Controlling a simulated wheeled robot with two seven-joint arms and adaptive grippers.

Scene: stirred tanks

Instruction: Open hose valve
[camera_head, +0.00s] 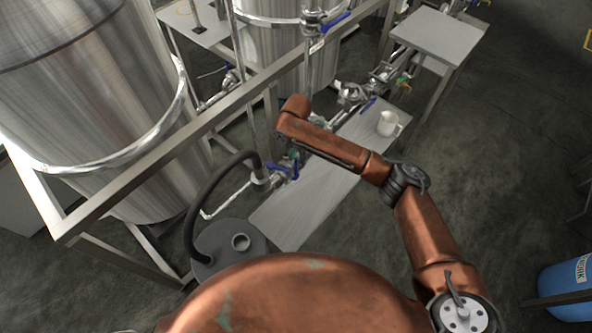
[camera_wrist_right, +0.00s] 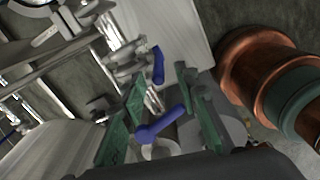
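The hose valve has a blue lever handle (camera_head: 279,168) beside the end of the dark hose (camera_head: 205,187), low on the piping above the steel bench. My right gripper (camera_head: 291,157) reaches down to this handle and partly covers it. In the right wrist view, its two green fingers stand apart, with an open gap (camera_wrist_right: 163,88) between them. A blue lever (camera_wrist_right: 165,125) lies between the fingers, close to the palm; I cannot tell whether they touch it. Another blue lever (camera_wrist_right: 158,65) lies farther out. My left gripper is not in view.
A grey drum (camera_head: 228,247) with the hose stands at the bench's near end. A white jug (camera_head: 388,123) is on the steel bench (camera_head: 318,192). Large steel tanks (camera_head: 95,95) and a frame rail (camera_head: 150,172) border the left. A blue barrel (camera_head: 567,290) stands lower right.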

